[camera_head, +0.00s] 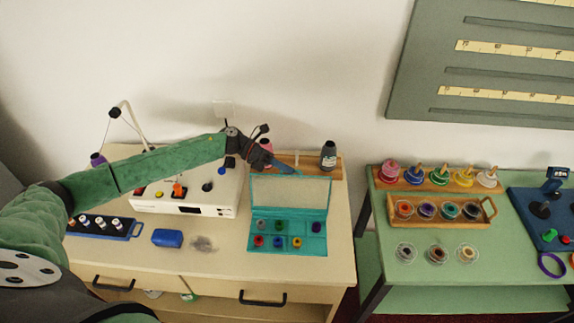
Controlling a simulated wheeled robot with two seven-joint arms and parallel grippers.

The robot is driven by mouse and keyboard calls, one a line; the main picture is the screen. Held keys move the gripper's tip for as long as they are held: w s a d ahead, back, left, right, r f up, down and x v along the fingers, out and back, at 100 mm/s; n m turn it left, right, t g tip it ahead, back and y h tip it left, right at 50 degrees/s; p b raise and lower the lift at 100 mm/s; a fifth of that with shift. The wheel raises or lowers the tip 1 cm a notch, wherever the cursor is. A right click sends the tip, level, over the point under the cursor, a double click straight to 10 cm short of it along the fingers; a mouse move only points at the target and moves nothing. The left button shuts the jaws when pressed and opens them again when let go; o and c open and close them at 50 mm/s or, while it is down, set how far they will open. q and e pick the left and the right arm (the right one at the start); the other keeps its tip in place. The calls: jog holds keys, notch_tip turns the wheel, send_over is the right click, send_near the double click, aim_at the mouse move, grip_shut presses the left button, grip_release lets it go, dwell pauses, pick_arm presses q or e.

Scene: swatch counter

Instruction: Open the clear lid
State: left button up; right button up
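A teal box (290,247) sits on the left table, with several small coloured spools in its compartments. Its clear lid (290,192), with a teal frame, stands raised at the back of the box. My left gripper (290,169) is at the top edge of the lid, near its middle; I cannot tell whether it touches the lid or whether its fingers are open. My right gripper is not in view.
A white machine (212,199) stands left of the box. A blue block (167,238) and a blue spool tray (121,231) lie farther left. A dark thread cone (328,154) stands behind the box. A green table (480,300) with spools is on the right.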

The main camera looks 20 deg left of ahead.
pick_arm(q)
jog(key=shift+d+f, duration=0.1)
jog(key=shift+d, duration=0.2)
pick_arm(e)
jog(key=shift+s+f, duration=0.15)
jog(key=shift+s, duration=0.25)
pick_arm(q)
jog(key=shift+c, duration=0.2)
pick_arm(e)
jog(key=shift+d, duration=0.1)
pick_arm(q)
grip_shut()
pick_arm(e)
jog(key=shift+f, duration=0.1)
